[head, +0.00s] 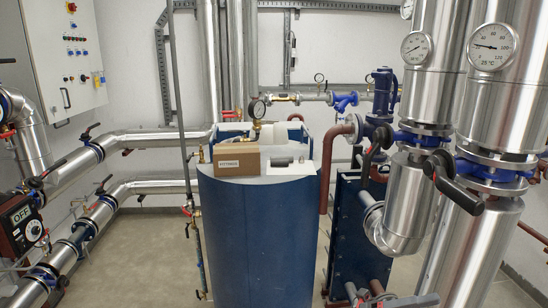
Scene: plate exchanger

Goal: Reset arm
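Neither of my grippers and no part of my arms that I can make out shows in the head view. The task names no other object. A blue cylindrical tank (258,240) with a pale flat top stands upright in the middle of the view. A labelled brown cardboard box (236,161) sits on its top. To the right of the box, small dark items (283,161) lie on a white sheet (290,169).
Insulated silver pipes with gauges (493,46) and black-handled valves (452,182) fill the right side. A blue plate exchanger (350,235) stands right of the tank. A control cabinet (64,50) hangs upper left. Bare floor (150,255) shows left of the tank.

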